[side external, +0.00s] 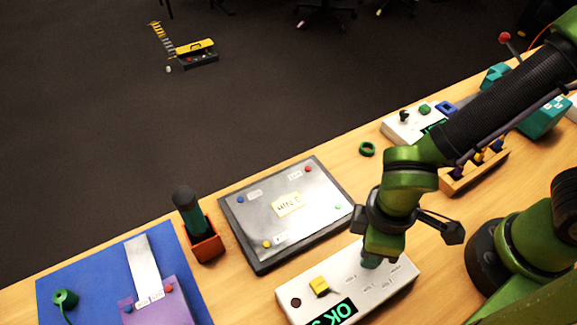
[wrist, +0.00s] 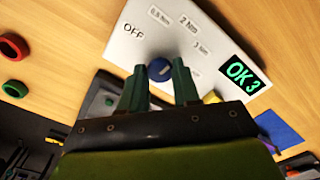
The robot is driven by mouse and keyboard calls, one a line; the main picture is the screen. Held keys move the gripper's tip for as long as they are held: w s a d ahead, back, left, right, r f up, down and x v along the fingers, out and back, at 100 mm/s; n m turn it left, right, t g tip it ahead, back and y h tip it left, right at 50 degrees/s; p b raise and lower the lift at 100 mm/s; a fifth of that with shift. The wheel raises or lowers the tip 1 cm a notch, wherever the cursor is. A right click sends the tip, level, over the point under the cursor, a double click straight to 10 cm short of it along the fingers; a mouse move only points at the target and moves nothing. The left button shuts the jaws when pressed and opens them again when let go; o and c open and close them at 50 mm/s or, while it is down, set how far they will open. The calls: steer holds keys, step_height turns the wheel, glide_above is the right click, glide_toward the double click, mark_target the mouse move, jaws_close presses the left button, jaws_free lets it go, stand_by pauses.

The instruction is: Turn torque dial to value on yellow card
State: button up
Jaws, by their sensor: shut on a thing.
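The white torque box (side external: 294,302) stands at the table's front, with a lit green display (wrist: 241,74) reading "OK 3". In the wrist view, the labels OFF, 0.5 Nm, 2 Nm and one that looks like 3 Nm ring the blue torque dial (wrist: 160,69). My gripper (wrist: 160,80) points down at the box, shut on the dial, with one finger on each side. The dial has a pale mark; which label it faces is unclear. A pale yellow card (side external: 289,204) lies on the grey panel (side external: 240,222); its writing is too small to read surely.
A yellow knob (side external: 320,286) and a dark round spot sit on the box left of my gripper. An orange holder (side external: 207,247) with a dark-handled tool stands left of the panel. A green ring (side external: 367,149) lies behind. A blue mat (side external: 75,275) is at left.

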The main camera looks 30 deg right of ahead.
steer(key=m, duration=0.5)
steer(key=shift+m, duration=0.4)
stand_by(0.4)
steer(key=o, duration=1.1)
steer(key=shift+c, duration=0.2)
steer(key=shift+r, duration=0.1)
step_height(320, 180, up, 17)
